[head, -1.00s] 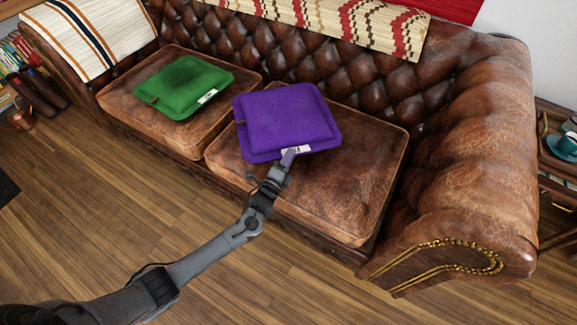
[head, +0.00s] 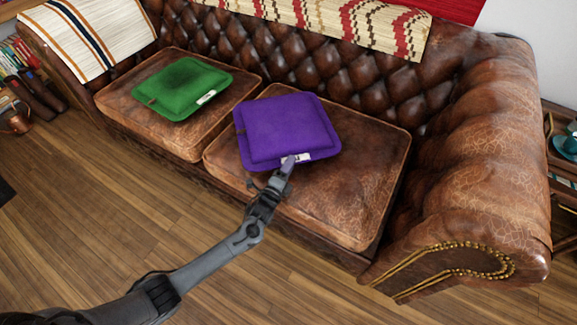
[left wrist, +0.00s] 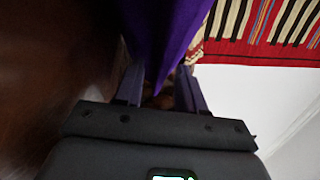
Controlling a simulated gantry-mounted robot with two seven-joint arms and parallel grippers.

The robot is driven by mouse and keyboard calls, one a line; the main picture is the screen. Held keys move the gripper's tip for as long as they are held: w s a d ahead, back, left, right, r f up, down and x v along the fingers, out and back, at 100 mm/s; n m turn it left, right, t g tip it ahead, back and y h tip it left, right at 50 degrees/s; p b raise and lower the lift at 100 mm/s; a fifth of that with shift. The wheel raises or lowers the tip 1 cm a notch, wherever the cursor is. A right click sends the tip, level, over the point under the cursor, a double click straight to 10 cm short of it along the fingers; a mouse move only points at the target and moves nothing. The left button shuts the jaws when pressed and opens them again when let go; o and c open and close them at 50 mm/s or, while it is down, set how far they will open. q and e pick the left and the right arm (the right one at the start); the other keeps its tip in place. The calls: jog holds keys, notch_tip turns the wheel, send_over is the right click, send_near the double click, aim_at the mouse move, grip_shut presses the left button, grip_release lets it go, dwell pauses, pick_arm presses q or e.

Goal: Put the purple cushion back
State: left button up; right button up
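The purple cushion (head: 287,128) lies over the left part of the right seat (head: 350,205), its front edge with a white label toward me. I cannot tell whether it rests fully on the leather. My left gripper (head: 288,163) is at that front edge beside the label. In the left wrist view, the cushion's purple edge (left wrist: 165,35) runs in between the two fingers (left wrist: 158,78), and the gripper looks shut on it. My right gripper is not in view.
A green cushion (head: 183,87) lies on the left seat (head: 125,105). The sofa's tufted back (head: 330,65) and right armrest (head: 475,170) bound the seats. Woven throws hang over the back and left arm. A side table with a teal cup (head: 566,144) stands at the right.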

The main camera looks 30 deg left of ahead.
pick_arm(q)
jog(key=shift+r, duration=0.15)
jog(key=shift+s+p, duration=0.2)
jog(key=shift+p, duration=0.1)
jog(key=s+d+n+g+p, duration=0.3)
jog(key=s+n+g, duration=0.15)
jog(key=s, duration=0.55)
jog(key=s+d+n+g+p, duration=0.2)
jog(key=s+d+n+g, duration=0.3)
jog(key=s, duration=0.5)
jog(key=s+r+n+g, duration=0.2)
jog(key=s+r+n, duration=0.1)
jog(key=s, duration=0.5)
jog(key=s+a+r+n+g+h, duration=0.1)
jog(key=s+r+n+g, duration=0.2)
jog(key=s, duration=0.5)
notch_tip(320, 180, up, 2)
jog(key=shift+s+r+n+g, duration=0.15)
jog(key=shift+s+n+g, duration=0.2)
jog(key=shift+n, duration=0.4)
